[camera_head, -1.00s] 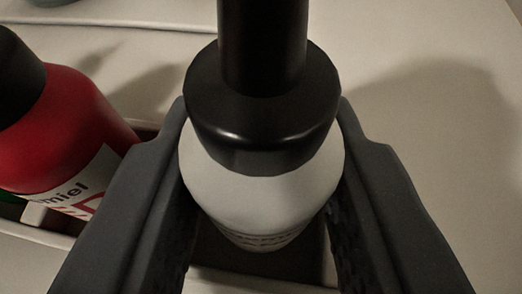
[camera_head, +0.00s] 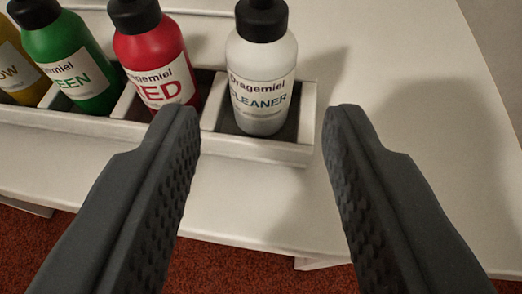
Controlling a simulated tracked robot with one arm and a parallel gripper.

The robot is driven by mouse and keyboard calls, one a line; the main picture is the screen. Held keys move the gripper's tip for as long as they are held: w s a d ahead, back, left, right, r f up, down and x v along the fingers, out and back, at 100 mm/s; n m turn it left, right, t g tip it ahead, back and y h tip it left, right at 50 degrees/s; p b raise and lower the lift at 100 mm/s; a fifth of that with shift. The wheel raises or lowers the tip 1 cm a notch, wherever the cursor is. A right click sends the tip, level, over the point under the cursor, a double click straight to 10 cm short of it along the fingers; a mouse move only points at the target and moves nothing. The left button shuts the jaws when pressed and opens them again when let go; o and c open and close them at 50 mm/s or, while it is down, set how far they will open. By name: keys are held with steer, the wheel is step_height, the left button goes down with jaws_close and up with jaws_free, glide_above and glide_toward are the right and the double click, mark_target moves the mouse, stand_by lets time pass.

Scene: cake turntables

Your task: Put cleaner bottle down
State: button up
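The white cleaner bottle (camera_head: 262,75) with a black cap stands upright in the rightmost compartment of a white rack (camera_head: 265,150). Its label reads "Dragemiel CLEANER". My gripper (camera_head: 262,112) is open and empty. Its two dark grey fingers are spread wide in the foreground, nearer to the camera than the bottle and apart from it.
A red bottle (camera_head: 155,55), a green bottle (camera_head: 70,60) and a yellow bottle (camera_head: 18,70) stand in the rack to the left. The white table (camera_head: 420,90) is bare to the right. Its front edge shows below, above a red-brown floor (camera_head: 250,270).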

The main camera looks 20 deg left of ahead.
steer(key=shift+v, duration=2.2)
steer(key=shift+w, duration=0.1)
steer(key=w+d+r+m, duration=0.1)
steer(key=w+d+r, duration=0.25)
steer(key=r, duration=0.55)
steer(key=w+d+r+m+t+h, duration=0.15)
steer(key=d+r, duration=0.35)
steer(key=r, duration=0.5)
steer(key=w+d+r+y, duration=0.1)
steer(key=w+d+r, duration=0.3)
steer(key=r, duration=0.5)
steer(key=s+d+r+h, duration=0.1)
steer(key=s+d+r, duration=0.3)
steer(key=d+r, duration=0.3)
steer(key=s+d+r+m+t+h, duration=0.1)
steer(key=s+d+r+h, duration=0.1)
steer(key=s+d+r, duration=0.2)
steer(key=s+d+r+m+h, duration=0.1)
steer(key=s+d+r, duration=0.4)
steer(key=d+r, duration=0.5)
step_height(320, 180, up, 3)
steer(key=shift+f, duration=0.15)
steer(key=shift+t+h, duration=0.25)
steer(key=shift+c, duration=0.5)
